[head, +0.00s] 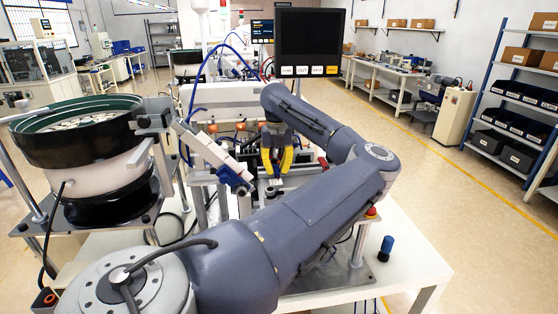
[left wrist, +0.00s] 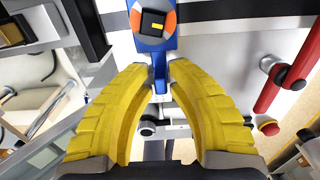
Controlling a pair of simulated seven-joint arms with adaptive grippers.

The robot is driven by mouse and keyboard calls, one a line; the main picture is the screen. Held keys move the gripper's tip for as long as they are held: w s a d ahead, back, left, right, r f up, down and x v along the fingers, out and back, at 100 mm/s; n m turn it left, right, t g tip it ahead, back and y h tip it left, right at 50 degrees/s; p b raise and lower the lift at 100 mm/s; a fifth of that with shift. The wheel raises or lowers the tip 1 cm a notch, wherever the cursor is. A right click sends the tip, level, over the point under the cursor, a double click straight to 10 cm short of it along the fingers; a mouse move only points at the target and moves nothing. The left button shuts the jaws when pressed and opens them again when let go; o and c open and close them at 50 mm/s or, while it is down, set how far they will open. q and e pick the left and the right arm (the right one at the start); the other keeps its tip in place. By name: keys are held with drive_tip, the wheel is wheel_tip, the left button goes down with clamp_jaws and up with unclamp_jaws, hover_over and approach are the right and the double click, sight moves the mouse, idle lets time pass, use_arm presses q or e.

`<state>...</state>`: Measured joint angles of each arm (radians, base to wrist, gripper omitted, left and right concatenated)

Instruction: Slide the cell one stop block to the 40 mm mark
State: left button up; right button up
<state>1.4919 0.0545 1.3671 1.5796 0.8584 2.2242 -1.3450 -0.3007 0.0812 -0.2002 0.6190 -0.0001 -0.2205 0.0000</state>
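My left gripper (head: 277,160) points down over the fixture in the middle of the bench, right of the feeder track's end. Its two yellow fingers show a narrow gap between their tips, also in the left wrist view (left wrist: 163,82). A blue part (left wrist: 158,44) with a black square and an orange-and-white ring lies ahead of the fingers, and its narrow blue end reaches the gap between the tips. I cannot tell whether it is the stop block or whether the fingers touch it. No 40 mm mark is readable. My right gripper is not in view.
A bowl feeder (head: 75,150) stands at left, with a sloping track (head: 205,150) leading toward the fixture. A dark display (head: 309,36) rises behind. In the left wrist view, a red handle (left wrist: 288,80) lies at right. A blue-and-black knob (head: 386,248) stands on the white table (head: 415,262).

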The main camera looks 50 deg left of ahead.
use_arm(q)
drive_tip(key=o, duration=0.3)
drive_tip(key=shift+o, duration=0.2)
wheel_tip(320, 180, up, 12)
idle(0.6)
drive_tip(key=shift+o, duration=0.3)
